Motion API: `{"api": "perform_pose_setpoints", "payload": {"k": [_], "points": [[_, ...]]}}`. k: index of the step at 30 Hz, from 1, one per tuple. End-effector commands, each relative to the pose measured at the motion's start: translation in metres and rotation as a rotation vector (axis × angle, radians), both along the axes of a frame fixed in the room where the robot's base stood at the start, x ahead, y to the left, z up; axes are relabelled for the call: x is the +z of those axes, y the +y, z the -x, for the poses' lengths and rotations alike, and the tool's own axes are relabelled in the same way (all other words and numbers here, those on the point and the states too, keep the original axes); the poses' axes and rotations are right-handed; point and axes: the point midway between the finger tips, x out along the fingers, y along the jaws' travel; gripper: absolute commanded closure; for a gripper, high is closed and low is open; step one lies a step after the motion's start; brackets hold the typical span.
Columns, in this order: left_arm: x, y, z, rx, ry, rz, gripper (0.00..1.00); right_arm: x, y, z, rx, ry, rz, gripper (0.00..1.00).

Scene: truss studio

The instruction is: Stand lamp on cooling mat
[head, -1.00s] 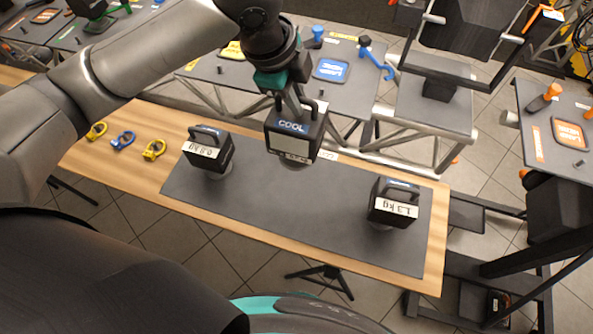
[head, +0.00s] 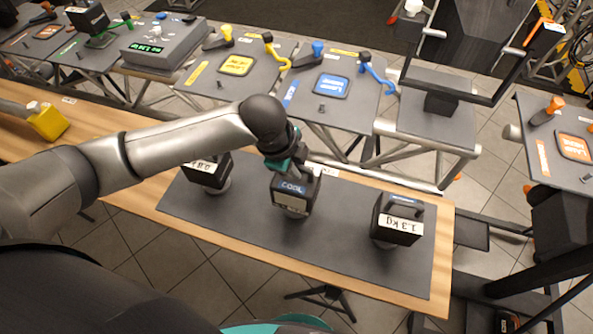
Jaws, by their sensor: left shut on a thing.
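My left gripper (head: 292,172) is shut on the handle of a black box-shaped lamp (head: 294,192) marked COOL. This lamp is upright over the middle of the dark grey mat (head: 340,235) on the wooden table. Its round lower end is at or just above the mat; I cannot tell if it touches. A similar black lamp (head: 207,172) stands on the mat to the left, partly behind my arm. Another lamp (head: 398,220), marked 1.3 kg, stands on the mat to the right. My right gripper is not in view.
A yellow container (head: 48,122) is on the wooden table (head: 440,265) at the left. Grey stands with a yellow pad (head: 237,66) and a blue pad (head: 332,85) stand behind the table. Bare mat lies between the held lamp and each neighbour.

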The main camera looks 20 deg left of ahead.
Motion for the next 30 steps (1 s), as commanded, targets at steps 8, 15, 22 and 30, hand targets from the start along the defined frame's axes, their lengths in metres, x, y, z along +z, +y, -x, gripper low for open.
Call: {"api": "perform_pose_setpoints", "payload": {"k": [8,15,22,30], "points": [[-0.018,-0.001,-0.002,-0.001,-0.007,0.003,1.00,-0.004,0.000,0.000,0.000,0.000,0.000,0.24],[-0.022,0.000,0.000,0.000,0.000,0.000,0.83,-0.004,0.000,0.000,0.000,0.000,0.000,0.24],[-0.022,0.000,0.000,0.000,0.000,0.000,0.57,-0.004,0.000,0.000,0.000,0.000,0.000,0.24],[-0.021,0.000,0.000,0.000,0.000,0.000,0.54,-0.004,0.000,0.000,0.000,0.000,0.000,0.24]]}}
